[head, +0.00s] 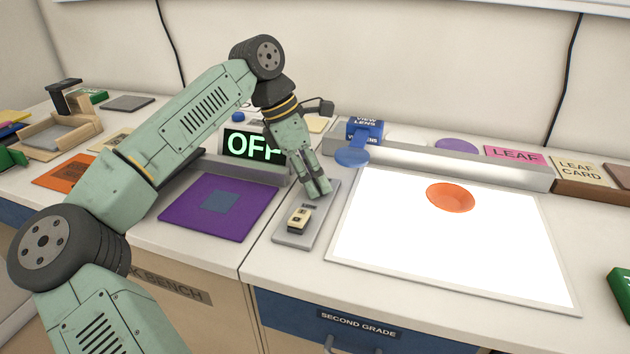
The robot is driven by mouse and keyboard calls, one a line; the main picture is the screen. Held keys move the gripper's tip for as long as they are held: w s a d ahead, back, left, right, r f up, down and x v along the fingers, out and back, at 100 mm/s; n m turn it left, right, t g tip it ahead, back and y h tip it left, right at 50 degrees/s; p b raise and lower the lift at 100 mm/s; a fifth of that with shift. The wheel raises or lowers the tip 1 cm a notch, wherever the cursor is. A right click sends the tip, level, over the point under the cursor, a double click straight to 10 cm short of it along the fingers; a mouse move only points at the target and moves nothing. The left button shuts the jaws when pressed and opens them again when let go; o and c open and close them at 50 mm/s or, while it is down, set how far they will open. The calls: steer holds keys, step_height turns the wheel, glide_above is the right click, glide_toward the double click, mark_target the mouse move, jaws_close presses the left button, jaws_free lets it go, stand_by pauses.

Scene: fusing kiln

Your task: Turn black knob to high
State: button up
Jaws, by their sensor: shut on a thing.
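My gripper (319,191) points down at the far part of a small grey control plate (289,236), right of the lit display. Its fingers are closed together there, around what appears to be the black knob. The knob itself is hidden by the fingers, so I cannot see which way it points. A cream rocker switch (298,218) sits on the same plate, just in front of the fingers. The display (240,144) shows OFF in green letters, partly covered by my gripper.
A bright white light panel (400,235) with an orange dish (451,197) lies to the right. A purple sheet (180,208) with a blue square lies left. A blue VIEW LENS holder (364,131) stands behind the plate. A wooden frame (45,133) stands far left.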

steer(key=shift+n, duration=0.4)
steer(key=o, duration=1.2)
steer(key=shift+c, duration=0.2)
steer(key=v, duration=1.2)
steer(key=shift+s, duration=0.2)
